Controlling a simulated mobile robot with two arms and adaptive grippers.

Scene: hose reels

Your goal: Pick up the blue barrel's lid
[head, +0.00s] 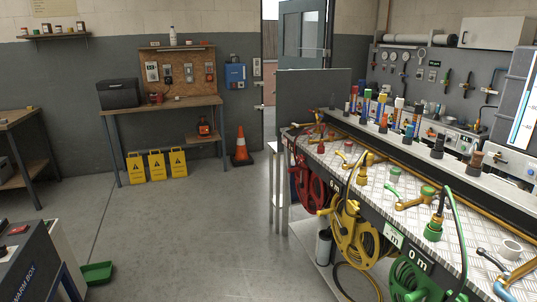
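I cannot make out a blue barrel or its lid in the head view. Several small upright items with coloured tops, one of them blue, stand on the raised ledge (425,131) behind the workbench, too small to identify for sure. Neither of my grippers shows in the view.
A metal-topped workbench (408,222) with red (312,190), yellow (352,238) and green (410,282) hose reels fills the right. An orange cone (241,147) and yellow signs (157,167) stand at the back. A green tray (97,273) lies lower left. The middle floor is clear.

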